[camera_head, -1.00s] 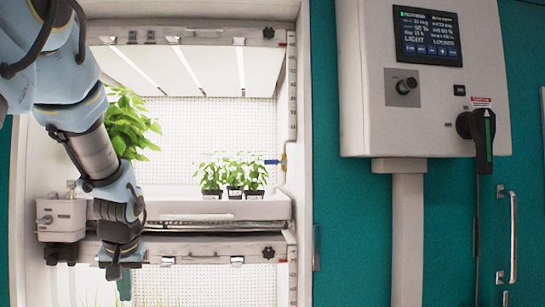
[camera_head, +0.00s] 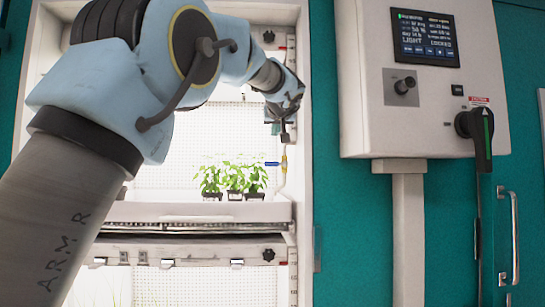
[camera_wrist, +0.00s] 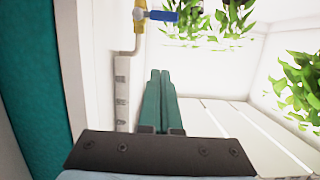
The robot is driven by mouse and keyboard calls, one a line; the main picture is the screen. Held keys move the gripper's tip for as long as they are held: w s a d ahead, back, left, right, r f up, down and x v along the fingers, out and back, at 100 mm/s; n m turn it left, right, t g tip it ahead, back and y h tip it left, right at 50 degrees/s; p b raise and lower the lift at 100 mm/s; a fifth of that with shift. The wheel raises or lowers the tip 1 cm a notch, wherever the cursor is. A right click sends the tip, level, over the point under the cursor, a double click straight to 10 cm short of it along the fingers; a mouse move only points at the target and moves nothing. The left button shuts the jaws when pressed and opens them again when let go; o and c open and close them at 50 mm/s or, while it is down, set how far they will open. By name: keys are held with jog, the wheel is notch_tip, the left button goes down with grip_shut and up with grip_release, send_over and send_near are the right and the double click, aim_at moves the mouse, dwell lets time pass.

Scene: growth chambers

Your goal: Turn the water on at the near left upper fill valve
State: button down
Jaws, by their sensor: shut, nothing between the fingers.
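The fill valve (camera_head: 284,163) is on the right inner wall of the upper chamber, with a brass body on a thin vertical pipe. Its blue handle (camera_head: 271,163) points left, crosswise to the pipe. In the wrist view, which looks upside down, the blue handle (camera_wrist: 163,15) and brass body (camera_wrist: 139,14) show at the top edge. My gripper (camera_head: 284,136) is just above the valve in the head view, apart from it. Its teal fingers (camera_wrist: 158,80) are together and empty, pointing towards the handle side with a gap between.
Several potted plants (camera_head: 232,178) stand on the upper tray (camera_head: 230,212), left of the valve. The chamber's right frame (camera_head: 303,150) is close beside my gripper. A control box (camera_head: 425,110) with a screen and black switch handle (camera_head: 478,135) is further right.

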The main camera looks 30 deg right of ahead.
jog(key=shift+w, duration=0.15)
jog(key=p, duration=0.7)
send_over(270, 165)
jog(key=s, duration=0.2)
notch_tip(270, 165, down, 2)
jog(key=shift+a+f+b, duration=0.15)
jog(key=shift+f+b, duration=0.4)
jog(key=shift+f, duration=1.7)
